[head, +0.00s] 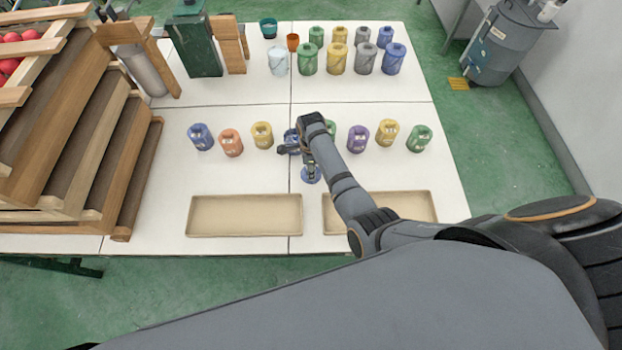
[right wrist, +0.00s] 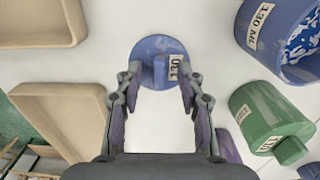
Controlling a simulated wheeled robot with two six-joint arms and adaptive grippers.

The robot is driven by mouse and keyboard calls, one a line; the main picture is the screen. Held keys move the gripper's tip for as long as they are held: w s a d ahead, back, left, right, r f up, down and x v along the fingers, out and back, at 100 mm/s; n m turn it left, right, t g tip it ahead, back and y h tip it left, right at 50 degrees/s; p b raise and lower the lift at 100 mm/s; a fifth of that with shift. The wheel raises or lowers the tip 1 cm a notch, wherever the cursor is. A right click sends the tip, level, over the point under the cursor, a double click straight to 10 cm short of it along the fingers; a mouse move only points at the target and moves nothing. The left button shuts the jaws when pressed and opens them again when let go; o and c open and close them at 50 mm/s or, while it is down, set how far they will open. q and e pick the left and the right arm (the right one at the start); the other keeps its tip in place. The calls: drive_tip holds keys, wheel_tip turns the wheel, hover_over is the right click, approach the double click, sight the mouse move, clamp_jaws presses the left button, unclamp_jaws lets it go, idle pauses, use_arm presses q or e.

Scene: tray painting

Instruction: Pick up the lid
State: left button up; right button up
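A round blue lid (head: 311,175) with a raised knob and a white label lies on the white table, between and behind the two trays. In the right wrist view the lid (right wrist: 148,46) is just ahead of my right gripper (right wrist: 160,76). That gripper is open, its two fingers apart on either side of the lid's knob, not closed on it. In the head view my right gripper (head: 309,160) hangs over the lid and partly hides it. An open blue can (right wrist: 268,57) with blue and white contents stands near the lid. My left gripper is not in view.
Beige trays stand at the front left (head: 245,233) and front right (head: 425,222). Several lidded coloured cans, such as the purple can (head: 357,139), form a row behind them. More cans stand at the back. A wooden stepped rack (head: 95,165) fills the left side.

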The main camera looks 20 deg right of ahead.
drive_tip(key=shift+f, duration=0.15)
drive_tip(key=shift+s+r, duration=0.1)
drive_tip(key=shift+r, duration=0.1)
drive_tip(key=shift+c, duration=0.3)
clamp_jaws()
